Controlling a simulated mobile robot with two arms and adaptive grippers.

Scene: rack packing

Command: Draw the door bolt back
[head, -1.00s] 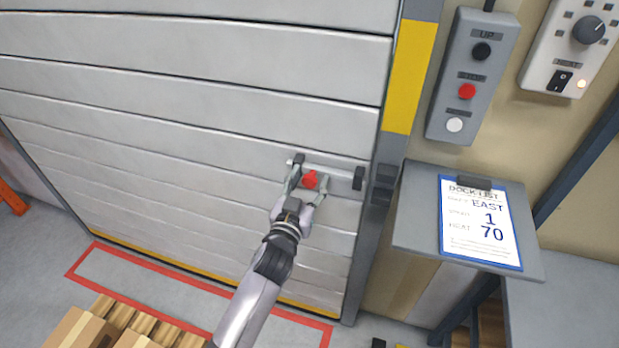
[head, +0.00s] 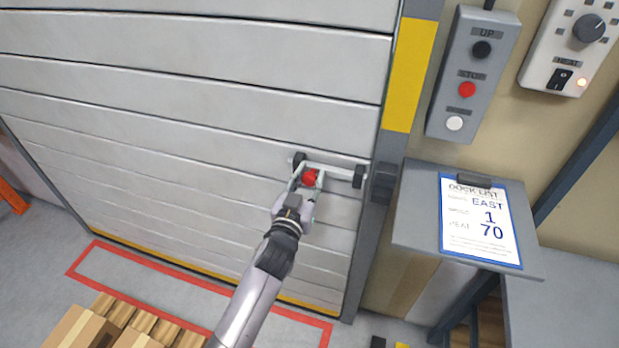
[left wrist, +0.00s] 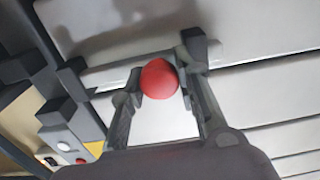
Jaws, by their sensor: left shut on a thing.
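The door bolt (head: 338,172) is a pale bar lying across two dark brackets on the grey slatted door (head: 190,110), near its right edge. Its right end reaches toward the dark keeper (head: 384,183) on the door frame; I cannot tell whether it sits inside. A red knob (head: 310,178) stands out from the bolt beside the left bracket. My left gripper (head: 308,181) is shut on the red knob. The left wrist view shows the knob (left wrist: 159,79) between the two fingers. My right gripper is not in view.
A control box (head: 473,75) with black, red and white buttons hangs right of the door. Below it a shelf holds a dock list (head: 480,222). Cardboard boxes (head: 80,330) and a pallet stand at lower left, by a red floor outline.

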